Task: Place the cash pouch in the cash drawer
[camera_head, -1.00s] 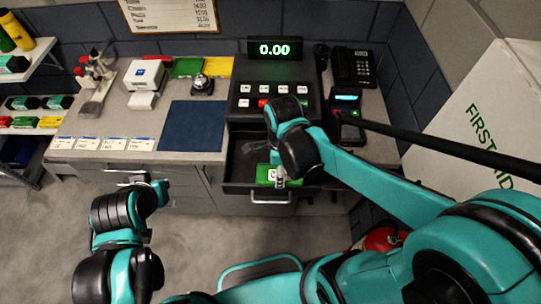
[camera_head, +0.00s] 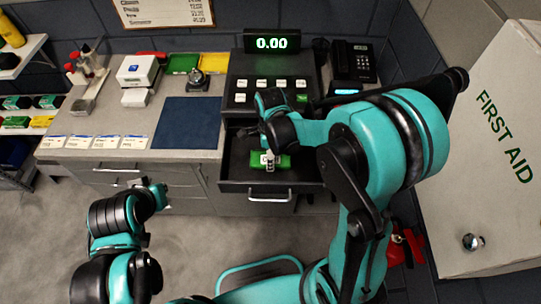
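The cash pouch (camera_head: 283,162) is green with a pale label. It shows within the outline of the open cash drawer (camera_head: 228,170), towards its front; whether it rests on the drawer floor is hard to tell. My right gripper (camera_head: 269,163) reaches down over the drawer, its narrow grey tips together at the middle of the pouch; it appears shut on it. My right wrist hides part of the drawer's back. My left gripper (camera_head: 146,184) hangs in front of the counter, away from the pouch, and its fingers are too unclear to read.
The register (camera_head: 241,88) with its 0.00 display stands behind the drawer. A blue mat (camera_head: 188,123) lies on the counter to the left. A phone (camera_head: 353,62) stands at the back right. A white first aid cabinet (camera_head: 480,190) is close to my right arm.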

